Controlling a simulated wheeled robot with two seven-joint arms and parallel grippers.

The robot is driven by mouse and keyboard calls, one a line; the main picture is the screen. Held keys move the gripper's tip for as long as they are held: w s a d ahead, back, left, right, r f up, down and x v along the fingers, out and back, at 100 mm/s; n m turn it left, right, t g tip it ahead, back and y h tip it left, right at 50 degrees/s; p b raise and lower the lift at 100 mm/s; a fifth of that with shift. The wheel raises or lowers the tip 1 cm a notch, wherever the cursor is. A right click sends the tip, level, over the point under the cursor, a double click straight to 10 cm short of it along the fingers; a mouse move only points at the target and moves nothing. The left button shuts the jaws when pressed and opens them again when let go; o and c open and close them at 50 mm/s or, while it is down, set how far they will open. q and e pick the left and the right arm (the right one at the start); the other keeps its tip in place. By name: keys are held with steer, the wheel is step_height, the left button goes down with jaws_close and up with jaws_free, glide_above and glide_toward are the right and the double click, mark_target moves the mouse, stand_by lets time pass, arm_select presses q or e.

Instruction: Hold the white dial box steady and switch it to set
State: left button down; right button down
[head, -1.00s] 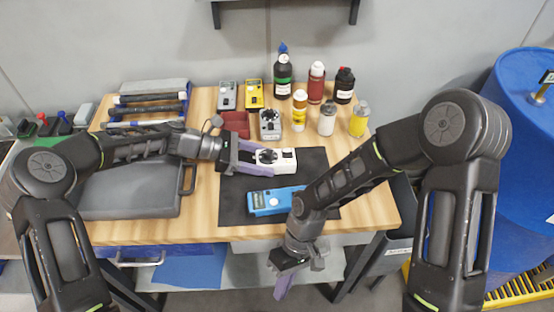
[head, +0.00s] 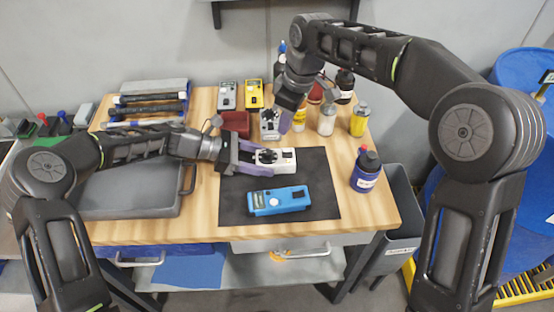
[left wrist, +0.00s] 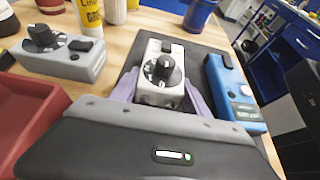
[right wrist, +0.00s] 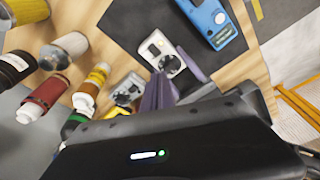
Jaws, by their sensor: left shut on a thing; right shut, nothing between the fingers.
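The white dial box (head: 284,161) lies on the dark mat (head: 234,206) with a black dial on its top. It also shows in the left wrist view (left wrist: 157,96), where its dial (left wrist: 163,70) faces up, and in the right wrist view (right wrist: 153,47). My left gripper (head: 252,161) is shut on the end of the white dial box, with its purple fingers on both sides. My right gripper (head: 286,120) is shut and empty, raised behind the box, near the grey dial box (left wrist: 62,58). The dial's setting is too small to read.
A blue device (head: 278,200) lies on the mat in front of the white box. Several bottles stand at the back, and a blue bottle (head: 366,172) stands at the right. A red tray (head: 235,124) and a yellow meter (head: 253,95) lie behind.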

mark_target(283, 153)
steer(key=shift+f, duration=0.1)
stand_by(0.3)
steer(key=shift+s+d+x, duration=0.1)
steer(key=shift+d+x, duration=0.1)
steer(key=shift+x, duration=0.85)
steer(key=shift+s+d+x, duration=0.1)
steer(key=shift+d+x, duration=0.05)
steer(key=shift+x, duration=0.9)
steer(key=shift+s+d+x, duration=0.15)
steer(key=shift+d+x, duration=0.05)
steer(key=shift+x, duration=0.85)
steer(key=shift+f, duration=0.35)
steer(key=shift+f, duration=0.65)
steer(key=shift+r, duration=0.15)
steer(key=shift+w+a+v, duration=0.1)
steer(key=shift+a+v, duration=0.05)
steer(key=shift+v, duration=0.8)
steer(key=shift+w+a+v, duration=0.1)
steer(key=shift+a+v, duration=0.1)
steer(key=shift+v, duration=0.75)
steer(key=shift+w+a+v, duration=0.1)
steer(key=shift+a+v, duration=0.05)
steer(key=shift+v, duration=0.8)
steer(key=shift+r, duration=0.1)
